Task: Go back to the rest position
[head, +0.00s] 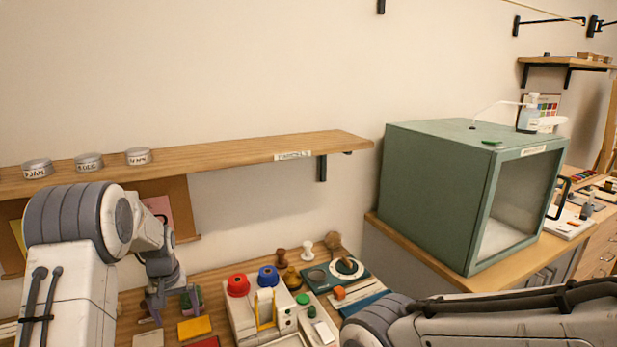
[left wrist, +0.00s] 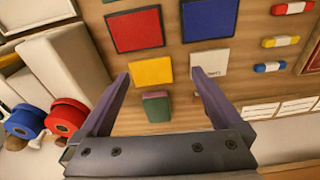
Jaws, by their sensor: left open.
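My left gripper (head: 172,304) is open above the back left part of the wooden table. In the left wrist view its two fingers (left wrist: 160,76) point down at the table and are apart. A small green block (left wrist: 156,107) shows between them, touching neither finger in that picture. A yellow square (left wrist: 151,71) lies past the block, and a white labelled square (left wrist: 209,65) lies by the right fingertip. My right arm crosses the lower right of the head view; its gripper is out of the picture.
Red (left wrist: 136,29) and blue (left wrist: 208,18) squares lie near the gripper. A white device with red (head: 238,285) and blue (head: 268,275) spools stands to its right. A wooden shelf (head: 230,151) with several tins hangs above. A green cabinet (head: 430,195) stands at right.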

